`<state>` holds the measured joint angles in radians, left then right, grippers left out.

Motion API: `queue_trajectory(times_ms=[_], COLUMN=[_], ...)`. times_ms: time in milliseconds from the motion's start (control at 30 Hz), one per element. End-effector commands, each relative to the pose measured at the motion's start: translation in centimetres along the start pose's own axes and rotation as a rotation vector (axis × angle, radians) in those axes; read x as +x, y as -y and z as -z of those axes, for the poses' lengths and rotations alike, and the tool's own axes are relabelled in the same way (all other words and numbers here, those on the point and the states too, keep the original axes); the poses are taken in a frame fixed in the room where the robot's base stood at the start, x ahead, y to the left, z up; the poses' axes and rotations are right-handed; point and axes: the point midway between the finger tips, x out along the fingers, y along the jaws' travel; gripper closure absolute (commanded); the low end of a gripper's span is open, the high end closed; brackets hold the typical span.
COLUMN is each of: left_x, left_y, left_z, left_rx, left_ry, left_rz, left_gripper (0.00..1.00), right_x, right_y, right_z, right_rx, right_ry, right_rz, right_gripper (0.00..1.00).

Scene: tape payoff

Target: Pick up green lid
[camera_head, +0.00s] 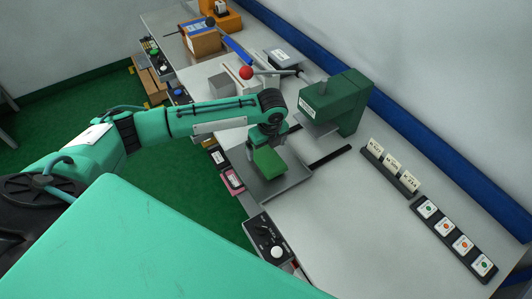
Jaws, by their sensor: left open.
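A small green lid-like block (269,161) shows over a grey metal plate on the bench, right at the end of my left arm. My left gripper (266,146) is directly above and behind it, pointing down. Its fingers are largely hidden by the wrist and the green piece, so I cannot tell whether they touch it. My right gripper is out of view.
A green press-like machine (338,103) stands just right of my gripper. A control box with a white knob (269,241) is at the bench's front edge. Card holders (390,165) and a button strip (453,238) lie right. A red ball-ended lever (246,73) rises behind the arm.

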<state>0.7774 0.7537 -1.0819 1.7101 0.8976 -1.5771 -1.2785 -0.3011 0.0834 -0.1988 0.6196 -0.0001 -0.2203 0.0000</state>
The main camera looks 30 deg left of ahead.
Motion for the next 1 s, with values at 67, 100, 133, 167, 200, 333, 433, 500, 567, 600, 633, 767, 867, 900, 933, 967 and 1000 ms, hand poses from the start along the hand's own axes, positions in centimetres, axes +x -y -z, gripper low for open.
queue_trajectory(times_ms=[67, 100, 133, 167, 200, 333, 433, 500, 567, 600, 633, 767, 867, 900, 933, 967, 1000], left_x=[0.8, 1.5, 2.0, 2.4, 2.8, 3.5, 3.5, 3.5, 3.5, 3.5, 3.5, 3.5, 3.4, 3.4, 3.4, 3.4, 3.4], left_y=[0.0, 0.0, 0.0, 0.0, 0.0, 0.0, 0.0, 0.1, 0.1, 0.1, 0.1, 0.1, 0.1, 0.1, 0.1, 0.1, 0.1], left_z=[0.0, 0.1, 0.1, 0.1, 0.1, 0.0, 0.0, 0.0, 0.0, 0.0, 0.0, 0.0, 0.0, 0.0, 0.0, 0.0, 0.0], left_rx=[0.000, 0.000, 0.000, 0.000, 0.000, 0.001, 0.001, 0.001, 0.001, 0.001, 0.001, 0.001, 0.001, 0.001, 0.001, 0.001, 0.001], left_ry=[-0.001, -0.001, -0.002, -0.001, -0.001, 0.001, 0.001, 0.001, 0.001, 0.001, 0.001, 0.001, 0.001, 0.001, 0.001, 0.001, 0.001], left_rz=[-0.004, -0.004, -0.003, -0.004, -0.003, -0.001, -0.001, -0.001, 0.000, 0.000, 0.000, 0.000, 0.000, 0.000, 0.000, 0.000, 0.000], left_gripper=[0.04, 0.04, 0.04, 0.04, 0.04, 0.04, 0.04, 0.04, 0.14, 0.22, 0.28, 0.52, 0.52, 0.52, 0.52, 0.52, 0.52], right_x=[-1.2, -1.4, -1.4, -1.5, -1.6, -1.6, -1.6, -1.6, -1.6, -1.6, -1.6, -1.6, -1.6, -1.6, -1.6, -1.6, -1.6], right_y=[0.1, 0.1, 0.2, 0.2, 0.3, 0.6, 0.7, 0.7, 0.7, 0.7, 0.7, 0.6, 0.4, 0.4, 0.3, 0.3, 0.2], right_z=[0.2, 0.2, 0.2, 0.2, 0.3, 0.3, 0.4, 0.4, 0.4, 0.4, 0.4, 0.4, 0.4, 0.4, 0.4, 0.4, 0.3], right_rx=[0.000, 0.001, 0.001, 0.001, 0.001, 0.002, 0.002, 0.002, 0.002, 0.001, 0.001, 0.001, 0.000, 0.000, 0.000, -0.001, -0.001], right_ry=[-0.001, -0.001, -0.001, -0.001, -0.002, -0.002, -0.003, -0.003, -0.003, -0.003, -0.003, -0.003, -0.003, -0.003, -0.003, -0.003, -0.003], right_rz=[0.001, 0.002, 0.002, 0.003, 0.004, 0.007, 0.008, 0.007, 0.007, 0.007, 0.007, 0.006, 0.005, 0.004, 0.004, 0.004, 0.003], right_gripper=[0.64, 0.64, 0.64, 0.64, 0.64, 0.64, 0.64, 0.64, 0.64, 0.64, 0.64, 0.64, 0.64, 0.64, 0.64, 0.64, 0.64])
